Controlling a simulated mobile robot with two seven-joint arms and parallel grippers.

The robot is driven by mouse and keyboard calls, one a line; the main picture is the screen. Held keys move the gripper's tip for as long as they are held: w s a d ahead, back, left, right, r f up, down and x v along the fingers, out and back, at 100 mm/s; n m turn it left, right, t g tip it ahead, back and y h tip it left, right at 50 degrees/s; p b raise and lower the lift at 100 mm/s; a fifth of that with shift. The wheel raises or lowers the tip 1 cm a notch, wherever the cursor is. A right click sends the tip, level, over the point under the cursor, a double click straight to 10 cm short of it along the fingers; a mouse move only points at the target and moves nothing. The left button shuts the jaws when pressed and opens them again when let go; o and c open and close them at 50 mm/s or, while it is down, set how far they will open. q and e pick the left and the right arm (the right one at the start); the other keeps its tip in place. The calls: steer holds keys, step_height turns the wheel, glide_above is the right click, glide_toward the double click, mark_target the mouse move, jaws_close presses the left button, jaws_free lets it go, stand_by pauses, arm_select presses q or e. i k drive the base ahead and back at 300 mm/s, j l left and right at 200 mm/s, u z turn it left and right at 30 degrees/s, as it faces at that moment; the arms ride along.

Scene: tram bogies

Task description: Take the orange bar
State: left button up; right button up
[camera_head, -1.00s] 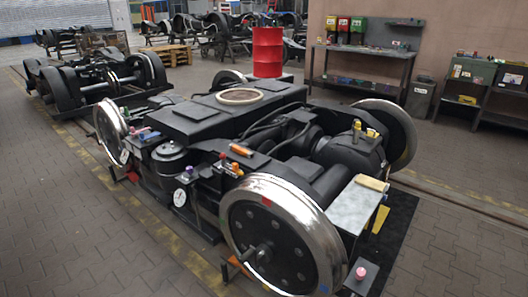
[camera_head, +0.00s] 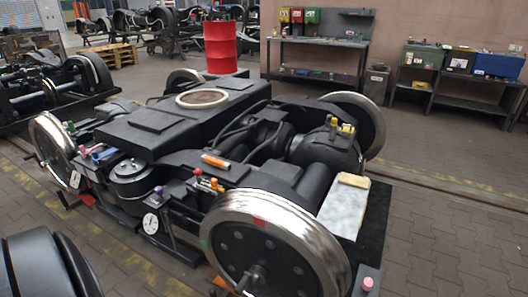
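The orange bar (camera_head: 215,161) lies on the dark top of the near bogie (camera_head: 160,130), behind the big silver-rimmed wheel (camera_head: 275,240). It is short, with a pale end. Nothing is touching it from above. Neither of my grippers is in view. A smooth black rounded part at the lower left edge looks like my own arm, with no fingers showing.
Small red and yellow pieces (camera_head: 207,181) sit just in front of the bar. A light plate with a yellow block (camera_head: 353,180) is at the right. A red drum (camera_head: 220,47) and workbench (camera_head: 318,60) stand behind. Paved floor at the right is clear.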

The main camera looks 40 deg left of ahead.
mark_target(216, 162)
steer(key=j+z, duration=0.15)
steer(key=j, duration=0.3)
steer(key=j+z, duration=0.15)
steer(key=j, duration=0.3)
steer(key=k+j+z, duration=0.15)
steer(key=j, duration=0.3)
steer(key=j+z, duration=0.15)
steer(key=j, duration=0.25)
steer(key=k+j+z, duration=0.2)
steer(key=j, duration=0.25)
steer(key=i, duration=0.05)
